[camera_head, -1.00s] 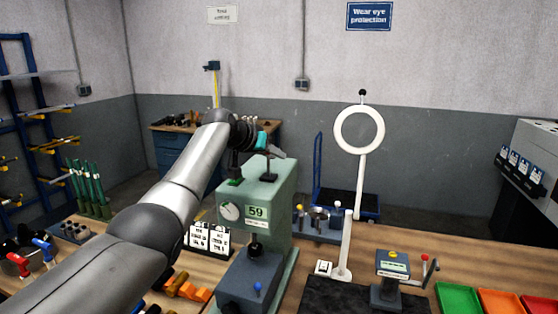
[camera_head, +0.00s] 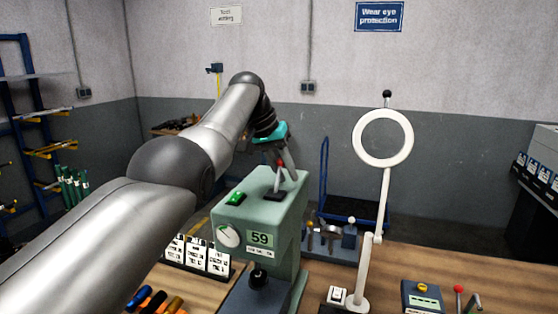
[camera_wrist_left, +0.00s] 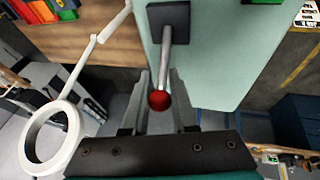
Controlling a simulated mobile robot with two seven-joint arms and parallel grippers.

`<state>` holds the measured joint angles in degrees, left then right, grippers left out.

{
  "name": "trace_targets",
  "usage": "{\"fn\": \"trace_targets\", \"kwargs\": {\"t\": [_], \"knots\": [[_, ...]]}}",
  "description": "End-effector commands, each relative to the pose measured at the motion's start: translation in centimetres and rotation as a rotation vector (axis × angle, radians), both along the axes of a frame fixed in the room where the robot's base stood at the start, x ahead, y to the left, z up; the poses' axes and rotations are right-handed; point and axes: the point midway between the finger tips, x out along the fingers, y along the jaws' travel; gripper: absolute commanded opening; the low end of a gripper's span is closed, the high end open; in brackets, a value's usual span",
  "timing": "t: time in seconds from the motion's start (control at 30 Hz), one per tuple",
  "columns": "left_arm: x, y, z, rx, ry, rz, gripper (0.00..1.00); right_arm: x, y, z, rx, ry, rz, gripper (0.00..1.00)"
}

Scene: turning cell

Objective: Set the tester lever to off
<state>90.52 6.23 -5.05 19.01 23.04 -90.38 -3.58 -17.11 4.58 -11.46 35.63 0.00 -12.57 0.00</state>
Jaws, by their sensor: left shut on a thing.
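The tester (camera_head: 262,228) is a pale green machine on the bench with a "59" display. Its lever (camera_head: 279,182) rises from a dark base on top and ends in a red knob. My left gripper (camera_head: 284,160) is at the lever's upper end. In the left wrist view, the lever (camera_wrist_left: 166,62) and its red knob (camera_wrist_left: 159,100) lie between the two fingers of the left gripper (camera_wrist_left: 159,88), which is shut on it. No off marking is readable. My right gripper is out of view.
A green button (camera_head: 236,199) sits on the tester top beside the lever. A white ring magnifier (camera_head: 383,137) on a stand is to the right. Label cards (camera_head: 196,254) stand to the left. A small box with a yellow button (camera_head: 422,294) is at the lower right.

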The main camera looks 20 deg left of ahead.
Motion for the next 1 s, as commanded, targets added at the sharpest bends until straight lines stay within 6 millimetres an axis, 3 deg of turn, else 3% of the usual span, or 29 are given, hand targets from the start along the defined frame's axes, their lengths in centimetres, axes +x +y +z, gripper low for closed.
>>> {"fn": "trace_targets", "kwargs": {"t": [0.6, 0.63, 0.9, 1.0], "knots": [[-0.41, -0.57, -0.35, 0.002, 0.035, 0.001, 0.0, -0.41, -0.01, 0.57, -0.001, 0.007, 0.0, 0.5], [-0.41, -0.57, -0.35, 0.002, 0.035, 0.001, 0.27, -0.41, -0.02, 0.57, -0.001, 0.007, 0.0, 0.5], [-0.37, -0.58, -0.27, 0.001, 0.033, 0.001, 0.56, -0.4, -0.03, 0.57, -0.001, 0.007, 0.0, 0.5], [-0.37, -0.58, -0.23, 0.001, 0.031, 0.001, 0.56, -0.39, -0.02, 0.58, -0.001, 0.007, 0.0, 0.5]]}}
